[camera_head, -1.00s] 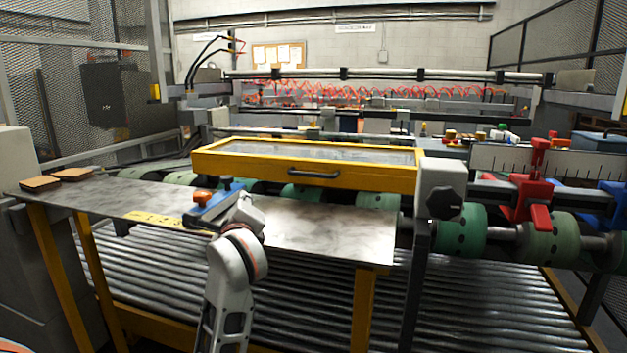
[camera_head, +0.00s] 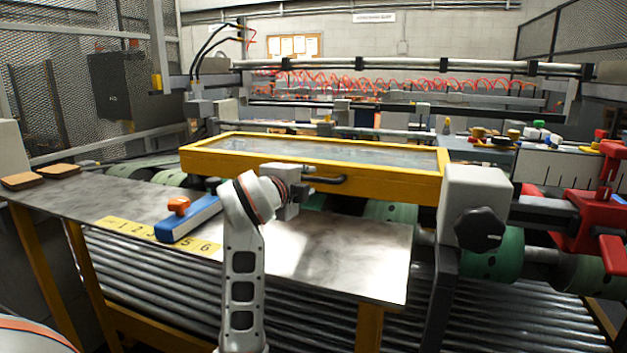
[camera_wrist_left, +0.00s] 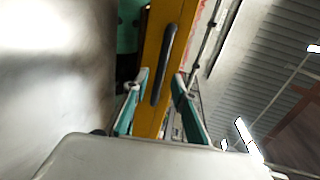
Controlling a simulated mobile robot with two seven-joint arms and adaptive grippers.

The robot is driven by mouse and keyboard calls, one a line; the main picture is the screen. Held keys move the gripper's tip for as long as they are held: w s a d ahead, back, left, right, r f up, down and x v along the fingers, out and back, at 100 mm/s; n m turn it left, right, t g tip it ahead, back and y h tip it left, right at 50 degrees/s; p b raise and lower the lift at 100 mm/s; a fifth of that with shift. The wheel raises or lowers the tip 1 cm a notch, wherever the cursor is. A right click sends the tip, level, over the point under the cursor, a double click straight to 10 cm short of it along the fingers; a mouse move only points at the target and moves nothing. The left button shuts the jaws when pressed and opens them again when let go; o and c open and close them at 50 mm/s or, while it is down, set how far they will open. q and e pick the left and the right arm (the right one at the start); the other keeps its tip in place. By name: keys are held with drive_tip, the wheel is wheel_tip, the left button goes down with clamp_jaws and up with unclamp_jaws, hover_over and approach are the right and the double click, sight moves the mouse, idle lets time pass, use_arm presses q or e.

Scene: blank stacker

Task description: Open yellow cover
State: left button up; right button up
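The yellow cover (camera_head: 400,179) is a yellow frame around a clear panel. It lies closed over the green rollers, with a black bar handle (camera_head: 325,180) on its front face. My left gripper (camera_head: 308,174) is at the left end of this handle, in front of the cover. In the left wrist view, the gripper (camera_wrist_left: 159,77) is open. Its two teal-sided fingers are spread on either side of the yellow front (camera_wrist_left: 152,45), and the black handle (camera_wrist_left: 166,58) runs between them. Contact with the handle cannot be told. My right gripper is not in view.
A metal plate table (camera_head: 345,255) lies below the cover. On it are a blue block with an orange knob (camera_head: 188,217), a yellow number strip (camera_head: 125,226) and two brown pads (camera_head: 58,171). A grey housing with a black knob (camera_head: 480,228) stands close at the right.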

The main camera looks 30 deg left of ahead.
sight(311, 179)
use_arm(q)
drive_tip(key=x, duration=0.2)
drive_tip(key=shift+w+f, duration=0.2)
drive_tip(key=shift+w, duration=0.15)
drive_tip(key=shift+w+a, duration=0.2)
drive_tip(key=shift+w, duration=0.4)
drive_tip(key=shift+w+f, duration=0.1)
clamp_jaws()
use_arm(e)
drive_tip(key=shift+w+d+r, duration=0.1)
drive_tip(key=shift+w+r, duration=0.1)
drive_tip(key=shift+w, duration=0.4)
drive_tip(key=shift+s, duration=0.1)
